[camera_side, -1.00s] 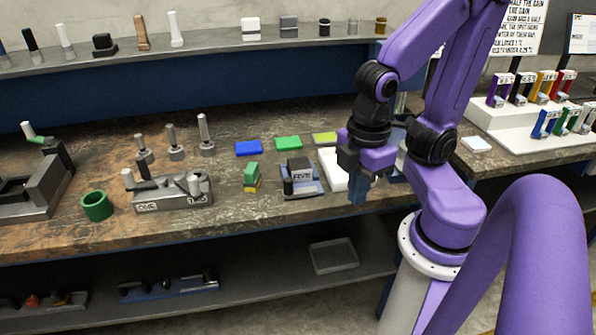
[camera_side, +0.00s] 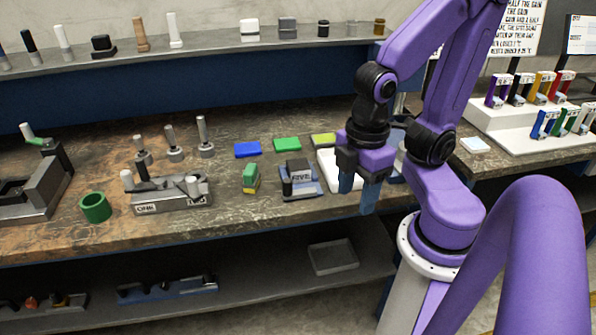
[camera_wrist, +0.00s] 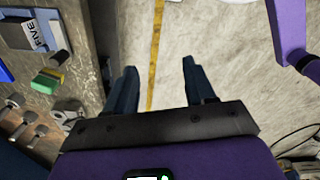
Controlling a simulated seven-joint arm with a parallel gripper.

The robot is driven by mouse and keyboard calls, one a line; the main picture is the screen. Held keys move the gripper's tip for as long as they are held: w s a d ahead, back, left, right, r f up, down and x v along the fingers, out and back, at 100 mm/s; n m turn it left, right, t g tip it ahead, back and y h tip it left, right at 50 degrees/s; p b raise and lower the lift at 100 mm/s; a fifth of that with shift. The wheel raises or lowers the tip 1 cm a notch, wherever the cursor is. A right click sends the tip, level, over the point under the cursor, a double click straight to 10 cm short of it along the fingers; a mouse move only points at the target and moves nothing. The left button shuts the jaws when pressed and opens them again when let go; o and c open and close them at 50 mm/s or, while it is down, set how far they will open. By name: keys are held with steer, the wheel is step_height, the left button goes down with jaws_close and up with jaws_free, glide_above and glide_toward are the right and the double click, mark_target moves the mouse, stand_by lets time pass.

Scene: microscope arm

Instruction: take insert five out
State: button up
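A small block labelled FIVE (camera_side: 301,178) sits in a blue-grey holder (camera_side: 312,191) on the bench, with a dark piece on top and a short dark post at its front left. The label FIVE (camera_wrist: 29,32) also shows at the upper left of the wrist view. My gripper (camera_side: 357,192) hangs to the right of the holder, near the bench's front edge, clear of it. In the wrist view its two dark blue fingers (camera_wrist: 160,84) stand apart, with only floor between them. It is open and empty.
A green and yellow block (camera_side: 250,179) stands just left of the holder, and a white plate (camera_side: 332,166) lies behind its right side. A fixture labelled ONE (camera_side: 170,200) and a green ring (camera_side: 95,207) are farther left.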

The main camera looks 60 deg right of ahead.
steer(key=o, duration=0.6)
steer(key=shift+w, duration=0.1)
